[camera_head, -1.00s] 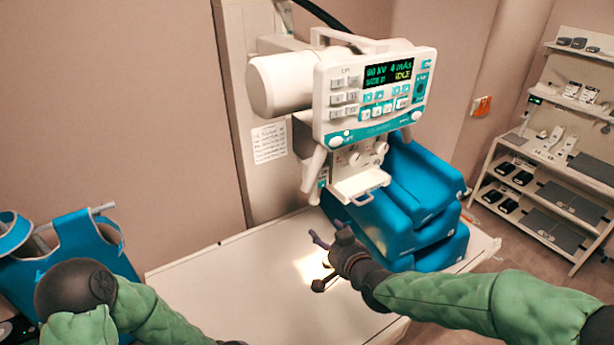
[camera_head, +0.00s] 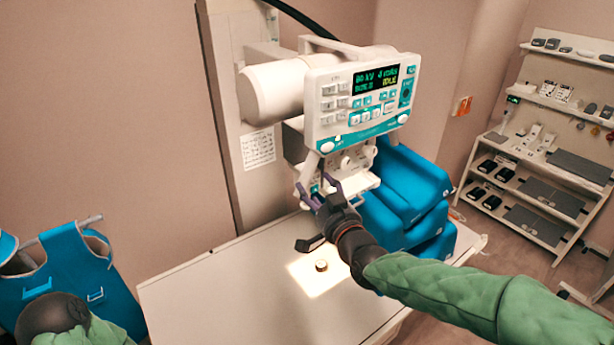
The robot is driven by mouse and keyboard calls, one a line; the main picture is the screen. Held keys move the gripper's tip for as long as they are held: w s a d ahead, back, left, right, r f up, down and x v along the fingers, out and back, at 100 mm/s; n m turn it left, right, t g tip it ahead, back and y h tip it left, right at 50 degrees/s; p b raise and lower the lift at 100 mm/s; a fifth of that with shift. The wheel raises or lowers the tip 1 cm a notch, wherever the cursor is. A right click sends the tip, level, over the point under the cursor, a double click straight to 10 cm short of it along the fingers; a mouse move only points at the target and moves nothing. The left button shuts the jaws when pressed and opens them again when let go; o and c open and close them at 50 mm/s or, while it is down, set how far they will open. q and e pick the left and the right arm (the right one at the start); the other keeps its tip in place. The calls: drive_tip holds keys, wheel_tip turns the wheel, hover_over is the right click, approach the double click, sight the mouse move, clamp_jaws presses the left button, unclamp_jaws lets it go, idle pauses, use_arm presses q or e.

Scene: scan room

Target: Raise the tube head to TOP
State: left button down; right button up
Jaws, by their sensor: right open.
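The tube head (camera_head: 278,92) is a white housing on a vertical column (camera_head: 225,120), with a control panel (camera_head: 365,97) whose green display is lit. Below the panel is its lower part with knobs (camera_head: 352,160) and two white grip handles. My right gripper (camera_head: 316,194) is open just below the left handle (camera_head: 308,172), its fingers overlapping the lower part in the picture. I cannot tell whether it touches the handle. My left arm shows only at the lower left edge; its gripper is out of view.
The white table (camera_head: 215,290) lies below, with a lit patch and a small round object (camera_head: 321,265) on it. Blue cushions (camera_head: 405,190) are stacked behind my right arm. A blue apron (camera_head: 75,275) hangs at left. Shelves (camera_head: 545,185) stand at right.

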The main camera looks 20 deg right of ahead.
sight(308, 179)
use_arm(q)
drive_tip(key=shift+r+p, duration=0.55)
drive_tip(key=shift+r, duration=0.15)
use_arm(e)
drive_tip(key=shift+w+a, duration=0.15)
drive_tip(key=shift+w, duration=1.2)
drive_tip(key=shift+w+a, duration=0.15)
drive_tip(key=shift+w, duration=1.15)
drive_tip(key=shift+c, duration=0.3)
